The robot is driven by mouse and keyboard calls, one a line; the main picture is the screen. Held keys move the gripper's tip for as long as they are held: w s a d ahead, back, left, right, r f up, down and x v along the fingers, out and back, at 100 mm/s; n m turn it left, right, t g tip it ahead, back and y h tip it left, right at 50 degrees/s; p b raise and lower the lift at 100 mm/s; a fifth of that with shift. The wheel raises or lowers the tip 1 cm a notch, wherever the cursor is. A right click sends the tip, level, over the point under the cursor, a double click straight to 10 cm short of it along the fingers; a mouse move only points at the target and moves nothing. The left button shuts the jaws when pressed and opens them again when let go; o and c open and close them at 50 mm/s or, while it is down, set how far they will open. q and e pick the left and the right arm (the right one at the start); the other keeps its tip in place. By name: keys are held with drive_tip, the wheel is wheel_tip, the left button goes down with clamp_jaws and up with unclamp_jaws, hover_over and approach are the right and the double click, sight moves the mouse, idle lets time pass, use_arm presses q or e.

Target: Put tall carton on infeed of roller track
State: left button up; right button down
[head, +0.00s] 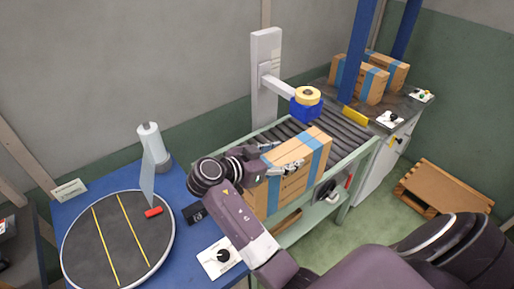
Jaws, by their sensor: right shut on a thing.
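The tall carton (314,160) is brown with blue tape bands. It stands over the near left end of the roller track (342,137), hiding the rollers and part of the near rail there. I cannot tell whether its base touches the rollers. My right gripper (286,159) is shut on the carton, with fingers along its upper left side. My left gripper is not in view.
Several taped cartons (369,84) stand at the track's far end, beside a blue post (358,50). A tape head (306,105) overhangs the track. A round turntable (117,240) is on the blue table at left. A wooden pallet (445,192) lies at right.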

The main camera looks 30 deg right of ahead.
use_arm(q)
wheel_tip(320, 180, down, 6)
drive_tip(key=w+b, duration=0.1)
drive_tip(key=b, duration=0.4)
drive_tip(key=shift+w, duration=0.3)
use_arm(e)
drive_tip(key=w, duration=1.2)
drive_tip(key=shift+a, duration=0.45)
use_arm(q)
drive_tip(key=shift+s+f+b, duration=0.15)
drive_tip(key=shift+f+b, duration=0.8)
drive_tip(key=shift+b, duration=0.25)
use_arm(e)
wheel_tip(320, 180, down, 3)
drive_tip(key=shift+w+f, duration=0.15)
drive_tip(key=shift+f, duration=0.05)
drive_tip(key=c, duration=0.7)
unclamp_jaws()
drive_tip(key=shift+f, duration=0.1)
